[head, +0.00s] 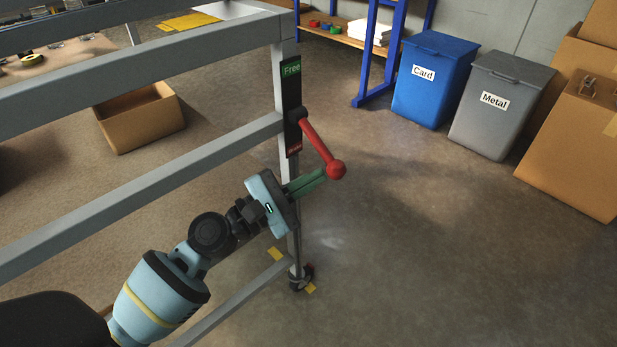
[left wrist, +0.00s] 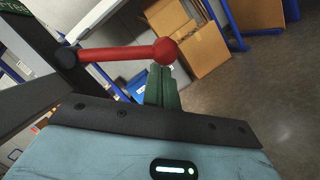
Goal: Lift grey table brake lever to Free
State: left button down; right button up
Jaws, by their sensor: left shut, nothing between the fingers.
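The red brake lever (head: 318,146) is mounted on a black plate (head: 291,105) on the grey table's leg (head: 282,70). The plate has a green "Free" label (head: 291,69) at its top and a red label (head: 294,149) at its bottom. The lever slants down and right to a round red knob (head: 336,169). My left gripper (head: 322,174) is shut and empty, its green fingers just below the lever near the knob. In the left wrist view the lever (left wrist: 115,54) crosses beyond the fingertips (left wrist: 160,72); I cannot tell whether they touch. My right gripper is not in view.
A caster (head: 300,277) is at the foot of the table leg. A blue "Card" bin (head: 432,85), a grey "Metal" bin (head: 497,110) and cardboard boxes (head: 575,140) stand at right. An open cardboard box (head: 140,120) sits behind the table frame. The floor right of the lever is clear.

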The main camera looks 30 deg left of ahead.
pick_arm(q)
jog(key=shift+s+d+r+n+t+p, duration=0.2)
jog(key=shift+d+r+n+p, duration=0.2)
jog(key=shift+r+n+p, duration=0.15)
jog(key=shift+s+d+r+n+t+p, duration=0.1)
jog(key=shift+d+r+n+t+p, duration=0.1)
jog(key=shift+d+r+n+p, duration=0.35)
notch_tip(320, 180, up, 11)
jog(key=n+t+y+p, duration=0.3)
jog(key=n+y+p, duration=0.3)
jog(key=n+p, duration=0.9)
send_over(329, 157)
jog(key=s+d+b, duration=0.1)
jog(key=s, duration=0.3)
jog(key=shift+n, duration=0.6)
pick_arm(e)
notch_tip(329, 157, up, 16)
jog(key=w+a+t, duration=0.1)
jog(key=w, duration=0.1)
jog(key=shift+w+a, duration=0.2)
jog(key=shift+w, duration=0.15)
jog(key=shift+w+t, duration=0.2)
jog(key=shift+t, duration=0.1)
